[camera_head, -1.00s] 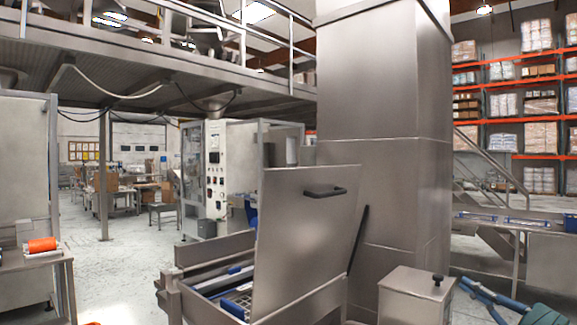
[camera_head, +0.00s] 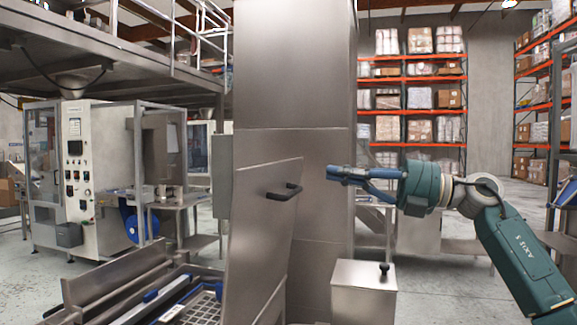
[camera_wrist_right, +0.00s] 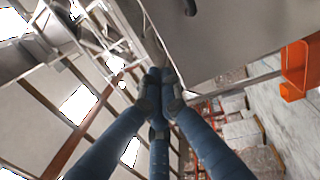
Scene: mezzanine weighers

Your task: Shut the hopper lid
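The hopper lid (camera_head: 262,235) is a large steel panel standing raised and slightly tilted, with a black bar handle (camera_head: 285,192) near its upper right. Below and left of it the hopper's open top (camera_head: 195,305) shows a grid and blue-edged parts. My right gripper (camera_head: 332,172) is to the right of the lid, at about handle height, with its fingers pointing left and a visible gap to the handle. In the right wrist view its blue fingers (camera_wrist_right: 158,85) meet at the tips with nothing seen between them. My left gripper is not in view.
A steel column (camera_head: 295,80) rises behind the lid. A small steel box with a black knob (camera_head: 363,290) stands to the lid's right, below my right gripper. A weighing cabinet (camera_head: 85,180) and a side table (camera_head: 180,200) stand at left. Orange racks (camera_head: 420,110) are far behind.

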